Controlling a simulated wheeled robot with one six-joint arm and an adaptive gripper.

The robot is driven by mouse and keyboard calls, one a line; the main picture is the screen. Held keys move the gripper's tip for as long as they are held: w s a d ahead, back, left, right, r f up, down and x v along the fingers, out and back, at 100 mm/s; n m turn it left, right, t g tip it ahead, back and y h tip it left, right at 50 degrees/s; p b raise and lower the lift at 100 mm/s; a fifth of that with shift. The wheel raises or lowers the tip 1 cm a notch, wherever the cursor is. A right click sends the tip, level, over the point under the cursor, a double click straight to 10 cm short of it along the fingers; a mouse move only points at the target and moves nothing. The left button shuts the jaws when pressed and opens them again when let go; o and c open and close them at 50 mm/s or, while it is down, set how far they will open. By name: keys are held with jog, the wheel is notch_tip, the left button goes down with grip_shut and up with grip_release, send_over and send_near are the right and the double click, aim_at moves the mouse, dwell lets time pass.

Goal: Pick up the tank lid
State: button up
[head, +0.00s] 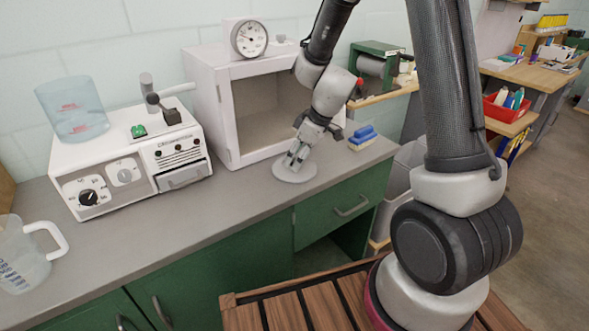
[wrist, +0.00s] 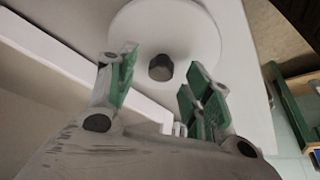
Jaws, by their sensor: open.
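The tank lid (head: 281,174) is a pale round disc lying flat on the grey counter, in front of the white cabinet. In the wrist view the lid (wrist: 135,36) fills the top middle, with a small dark grey knob (wrist: 160,68) near its edge closest to me. My gripper (head: 293,162) points down at the lid. In the wrist view my gripper (wrist: 160,66) is open, with green-padded fingers on either side of the knob as seen from the wrist. I cannot tell whether the fingers touch it. The clear blue tank (head: 72,112) stands on the white machine at left.
The white open-fronted cabinet (head: 205,110) stands right behind my gripper, with a dial gauge (head: 249,38) on top. A blue block-like item (head: 362,137) sits right of the lid. The white machine (head: 130,160) and a clear jug (head: 22,255) stand left. Counter left of the lid is bare.

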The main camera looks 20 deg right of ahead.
jog(key=shift+w+a+f, duration=0.1)
jog(key=shift+a+f, duration=0.05)
jog(key=shift+f, duration=0.25)
jog(key=c, duration=1.1)
